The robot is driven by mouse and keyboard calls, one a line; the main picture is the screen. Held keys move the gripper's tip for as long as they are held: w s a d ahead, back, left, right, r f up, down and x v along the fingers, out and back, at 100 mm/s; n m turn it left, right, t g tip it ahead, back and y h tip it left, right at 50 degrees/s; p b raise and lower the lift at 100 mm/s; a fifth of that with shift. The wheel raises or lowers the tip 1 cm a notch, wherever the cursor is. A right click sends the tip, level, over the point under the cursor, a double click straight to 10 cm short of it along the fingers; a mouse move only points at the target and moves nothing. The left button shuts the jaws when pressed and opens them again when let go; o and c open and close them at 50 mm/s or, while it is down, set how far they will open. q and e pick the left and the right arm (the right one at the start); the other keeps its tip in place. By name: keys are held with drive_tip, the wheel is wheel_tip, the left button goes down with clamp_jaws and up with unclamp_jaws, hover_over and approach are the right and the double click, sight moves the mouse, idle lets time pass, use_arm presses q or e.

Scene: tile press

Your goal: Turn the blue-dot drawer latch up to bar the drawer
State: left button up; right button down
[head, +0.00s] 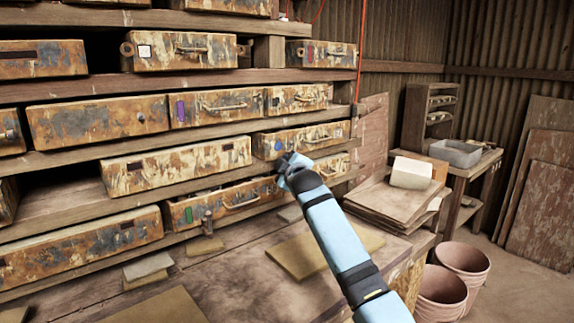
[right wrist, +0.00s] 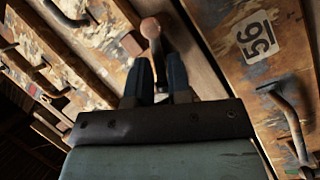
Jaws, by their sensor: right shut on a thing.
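The blue-dot drawer (head: 322,137) is a rusty, paint-worn drawer with a curved handle, right of centre in the head view. A blue dot (head: 278,145) shows at its left end. My right gripper (head: 287,162) is just below that dot, at the drawer's lower left. In the right wrist view my right gripper (right wrist: 158,68) is shut on a brown latch (right wrist: 151,28) with a rounded end, which sticks out beyond the fingertips. The gripper hides the latch in the head view, and its exact angle is hard to tell. My left gripper is not in view.
Other rusty drawers (head: 98,121) fill the wooden rack around it. A drawer with a green mark (head: 188,215) lies below left. The bench (head: 235,295) below holds flat tiles (head: 300,262). Stacked sheets (head: 395,200) and pots (head: 440,290) are at the right.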

use_arm(q)
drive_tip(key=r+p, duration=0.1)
drive_tip(key=p, duration=0.4)
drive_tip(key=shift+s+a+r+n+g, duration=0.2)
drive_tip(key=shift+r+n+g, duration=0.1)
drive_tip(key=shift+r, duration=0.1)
use_arm(e)
drive_tip(key=m, duration=0.1)
drive_tip(key=r+m+g, duration=0.1)
drive_tip(key=shift+w+d+m, duration=0.2)
drive_tip(key=shift+m, duration=0.1)
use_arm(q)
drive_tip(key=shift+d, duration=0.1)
use_arm(e)
drive_tip(key=c, duration=1.2)
unclamp_jaws()
use_arm(q)
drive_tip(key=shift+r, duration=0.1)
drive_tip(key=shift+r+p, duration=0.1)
drive_tip(key=shift+p, duration=0.25)
use_arm(e)
drive_tip(key=v, duration=1.4)
